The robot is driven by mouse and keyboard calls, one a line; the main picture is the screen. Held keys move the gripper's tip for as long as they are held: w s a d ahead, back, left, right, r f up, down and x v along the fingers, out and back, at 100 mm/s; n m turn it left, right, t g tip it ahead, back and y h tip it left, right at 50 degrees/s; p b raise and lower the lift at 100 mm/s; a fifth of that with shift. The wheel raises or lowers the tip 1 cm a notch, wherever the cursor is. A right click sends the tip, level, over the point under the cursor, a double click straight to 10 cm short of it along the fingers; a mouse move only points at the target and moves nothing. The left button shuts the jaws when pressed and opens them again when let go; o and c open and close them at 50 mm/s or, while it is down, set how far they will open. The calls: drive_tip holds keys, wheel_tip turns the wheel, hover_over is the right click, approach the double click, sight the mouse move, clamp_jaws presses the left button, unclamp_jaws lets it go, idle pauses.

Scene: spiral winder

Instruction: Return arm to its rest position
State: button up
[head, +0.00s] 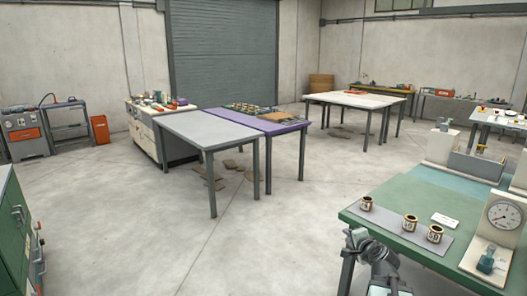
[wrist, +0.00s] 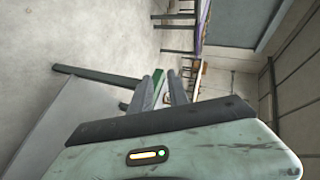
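My gripper (wrist: 165,75) shows in the wrist view as two grey fingers with a gap between them and nothing held. The floor and the legs of tables show beyond it. In the head view my arm is at the bottom right, beside the front edge of the green-topped table (head: 412,190). The fingers are hard to make out there.
On the green table, a grey mat carries three numbered cups (head: 410,223). A dial gauge (head: 504,217) stands at its right. A grey table (head: 210,128) and a purple-edged table (head: 285,128) stand farther back. A green cabinet (head: 12,235) is at left. The middle floor is clear.

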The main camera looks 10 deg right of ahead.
drive_tip(key=s+a+f+n+g+y+p, duration=0.15)
drive_tip(key=a+n, duration=0.25)
drive_tip(key=a, duration=0.7)
drive_tip(key=a+f+n+g+y+p, duration=0.1)
drive_tip(key=a+f+n+g+y, duration=0.15)
drive_tip(key=a, duration=0.75)
drive_tip(key=s+a+f+n+g+y+p, duration=0.1)
drive_tip(key=a+f+n+g, duration=0.3)
drive_tip(key=a, duration=0.7)
drive_tip(key=s+d+f+n+g+h, duration=0.1)
drive_tip(key=s+d+n+g+h, duration=0.1)
drive_tip(key=s, duration=0.4)
drive_tip(key=s+d+f+n+g+h, duration=0.1)
drive_tip(key=s+n+g, duration=0.2)
drive_tip(key=s, duration=0.3)
drive_tip(key=shift+s+d+f+n+h, duration=0.35)
drive_tip(key=shift+h, duration=0.05)
